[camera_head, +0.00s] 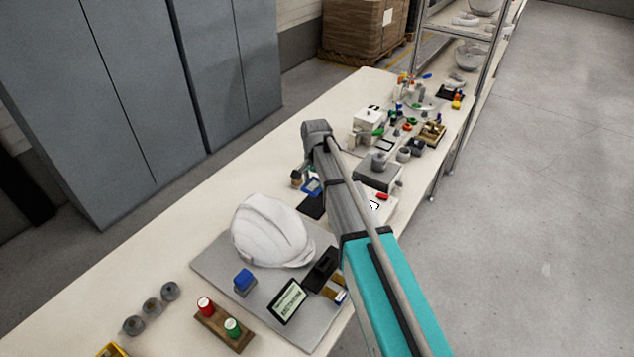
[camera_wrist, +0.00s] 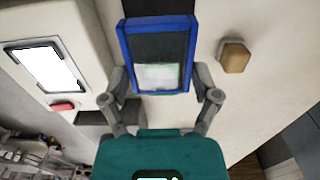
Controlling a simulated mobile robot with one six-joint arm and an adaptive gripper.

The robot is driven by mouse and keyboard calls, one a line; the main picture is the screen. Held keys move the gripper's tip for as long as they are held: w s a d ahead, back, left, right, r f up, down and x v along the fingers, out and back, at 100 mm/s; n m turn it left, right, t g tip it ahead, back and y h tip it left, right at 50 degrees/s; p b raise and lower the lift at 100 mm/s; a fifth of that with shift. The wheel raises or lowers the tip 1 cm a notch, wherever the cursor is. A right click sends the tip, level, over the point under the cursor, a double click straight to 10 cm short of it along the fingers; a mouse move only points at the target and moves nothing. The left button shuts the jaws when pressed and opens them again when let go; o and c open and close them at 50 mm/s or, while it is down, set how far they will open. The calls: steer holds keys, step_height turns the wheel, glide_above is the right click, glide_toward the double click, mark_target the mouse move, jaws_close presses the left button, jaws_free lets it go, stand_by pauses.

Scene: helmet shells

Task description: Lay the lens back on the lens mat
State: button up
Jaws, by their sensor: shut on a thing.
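The lens is a blue-framed rectangular panel (camera_wrist: 126,56) with a see-through middle. It sits between the two fingers of my gripper (camera_wrist: 161,92) in the wrist view, and the fingers are shut on it. In the head view the lens (camera_head: 312,187) shows as a small blue frame below the end of my arm. A dark flat mat, apparently the lens mat (camera_head: 312,206), lies on the bench on the near side of the lens. A dark surface, likely this mat (camera_wrist: 158,7), shows past the lens's far edge in the wrist view. Whether they touch is unclear.
A white box with a lit panel (camera_wrist: 45,68) and a red piece (camera_wrist: 62,107) stands to the left in the wrist view. A brown hexagonal block (camera_wrist: 235,56) is close on the right. A white helmet (camera_head: 268,230) rests on a grey board (camera_head: 217,264) nearer the head camera.

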mark_target(316, 204)
steer(key=shift+f, duration=0.2)
step_height(316, 204, down, 7)
steer(key=b, duration=0.7)
steer(key=shift+r, duration=0.2)
steer(key=shift+f+b, duration=0.45)
steer(key=shift+f, duration=0.05)
stand_by(0.5)
steer(key=o, duration=1)
steer(key=shift+c, duration=0.2)
steer(key=shift+r, duration=0.1)
step_height(316, 204, up, 8)
steer(key=p, duration=0.8)
steer(key=shift+r, duration=0.15)
steer(key=s+d+r+p, duration=0.4)
steer(key=s+d, duration=0.4)
steer(key=d, duration=0.2)
steer(key=s+d+r+p, duration=0.4)
steer(key=s+d, duration=0.5)
steer(key=d, duration=0.1)
steer(key=shift+s+p, duration=0.3)
